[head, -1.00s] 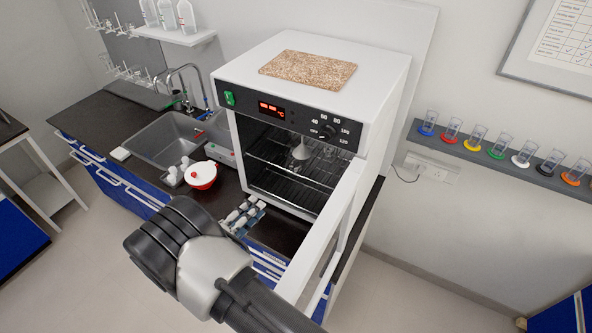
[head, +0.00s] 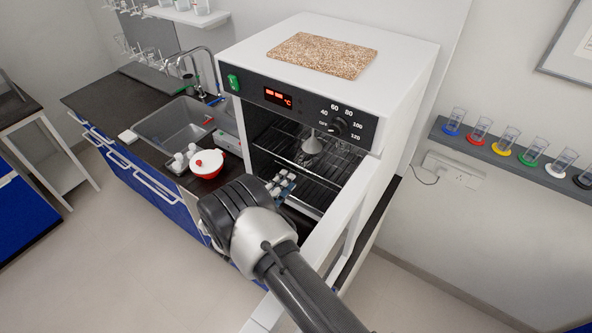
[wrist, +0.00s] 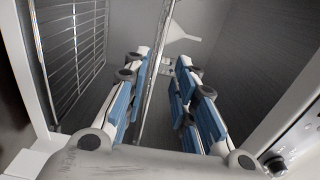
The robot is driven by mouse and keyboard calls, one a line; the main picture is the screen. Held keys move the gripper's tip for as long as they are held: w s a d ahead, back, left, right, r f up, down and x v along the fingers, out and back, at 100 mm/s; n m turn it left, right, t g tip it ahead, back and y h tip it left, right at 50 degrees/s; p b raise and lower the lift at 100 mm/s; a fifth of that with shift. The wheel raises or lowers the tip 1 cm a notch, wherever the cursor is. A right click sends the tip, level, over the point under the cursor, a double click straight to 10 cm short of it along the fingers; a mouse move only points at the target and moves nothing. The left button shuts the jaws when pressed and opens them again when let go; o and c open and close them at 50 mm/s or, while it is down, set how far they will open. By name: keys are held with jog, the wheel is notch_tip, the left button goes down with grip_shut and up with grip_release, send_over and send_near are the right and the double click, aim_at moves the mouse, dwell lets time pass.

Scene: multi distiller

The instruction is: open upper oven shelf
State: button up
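The white oven (head: 410,60) stands on the bench with its door (head: 335,225) swung open. The upper oven shelf (head: 340,160) is a wire rack inside, with a grey funnel (head: 312,145) on it. My gripper (head: 281,186) is at the oven's front opening, partly hidden behind my arm. In the wrist view my gripper (wrist: 161,62) is open, with blue-padded fingers on either side of a thin metal bar (wrist: 152,75), which looks like the shelf seen edge-on. The fingers look apart from the bar. The funnel also shows beyond them (wrist: 178,32).
Another wire rack (wrist: 70,50) shows at the left of the wrist view. A cork board (head: 322,54) lies on the oven. A red and white pot (head: 208,164) and a sink (head: 178,128) are left of the oven. The open door stands close beside my arm.

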jog(key=x, duration=0.6)
jog(key=shift+w, duration=0.15)
jog(key=shift+d, duration=0.1)
grip_shut()
dwell(0.5)
